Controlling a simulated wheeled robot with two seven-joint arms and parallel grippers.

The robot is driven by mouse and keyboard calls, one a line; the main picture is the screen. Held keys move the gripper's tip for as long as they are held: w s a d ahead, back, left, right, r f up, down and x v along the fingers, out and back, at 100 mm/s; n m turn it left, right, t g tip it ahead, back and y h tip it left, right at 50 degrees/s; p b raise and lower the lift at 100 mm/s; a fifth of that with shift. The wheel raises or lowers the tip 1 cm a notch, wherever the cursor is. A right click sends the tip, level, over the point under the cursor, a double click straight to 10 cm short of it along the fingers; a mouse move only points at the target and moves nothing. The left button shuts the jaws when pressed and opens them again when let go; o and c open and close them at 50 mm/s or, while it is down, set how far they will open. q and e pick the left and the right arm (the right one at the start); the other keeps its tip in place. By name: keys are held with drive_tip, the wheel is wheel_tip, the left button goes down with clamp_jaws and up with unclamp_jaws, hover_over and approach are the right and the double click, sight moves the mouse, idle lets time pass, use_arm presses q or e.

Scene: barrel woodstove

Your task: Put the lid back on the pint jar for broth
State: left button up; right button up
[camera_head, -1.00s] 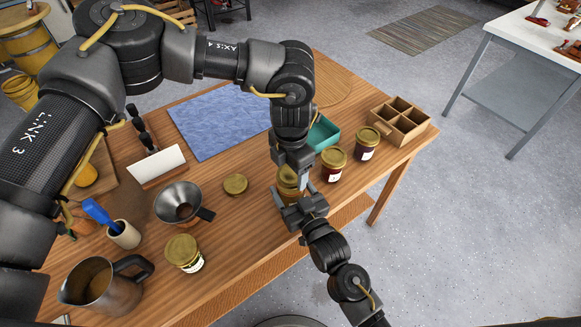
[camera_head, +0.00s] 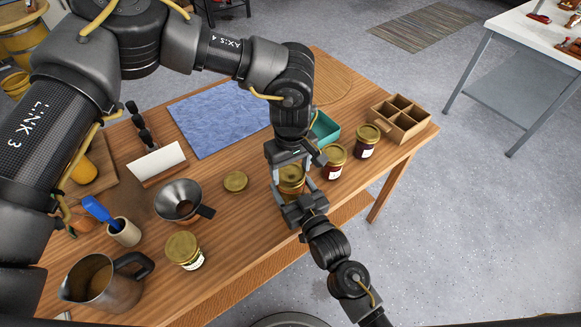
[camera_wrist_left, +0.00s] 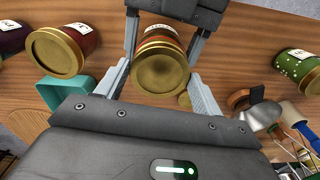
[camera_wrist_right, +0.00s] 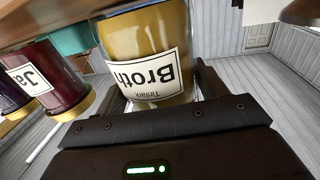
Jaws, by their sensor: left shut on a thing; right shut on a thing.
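The broth jar (camera_head: 291,188) stands upright near the table's front edge, and its upside-down "Broth" label shows in the right wrist view (camera_wrist_right: 145,72). A gold lid (camera_wrist_left: 160,70) sits on its mouth; it also shows in the head view (camera_head: 291,172). I cannot tell how tightly it is seated. My right gripper (camera_head: 292,190) is shut on the jar from the front, one finger on each side. My left gripper (camera_head: 294,163) is above, its fingers at opposite sides of the lid rim in the left wrist view (camera_wrist_left: 159,82). Another gold lid (camera_head: 235,181) lies flat on the table.
Jam jars (camera_head: 333,161) and a teal box (camera_head: 323,131) stand close right of the broth jar. A divided wooden box (camera_head: 400,120) is at the right corner.

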use_arm(q)
drive_tip(key=m, duration=0.6)
drive_tip(key=shift+s+d, duration=0.15)
drive_tip(key=o, duration=0.9)
drive_tip(key=shift+o, duration=0.2)
drive_tip(key=shift+r, duration=2.3)
drive_tip(key=shift+f, duration=0.1)
drive_tip(key=shift+c, duration=0.3)
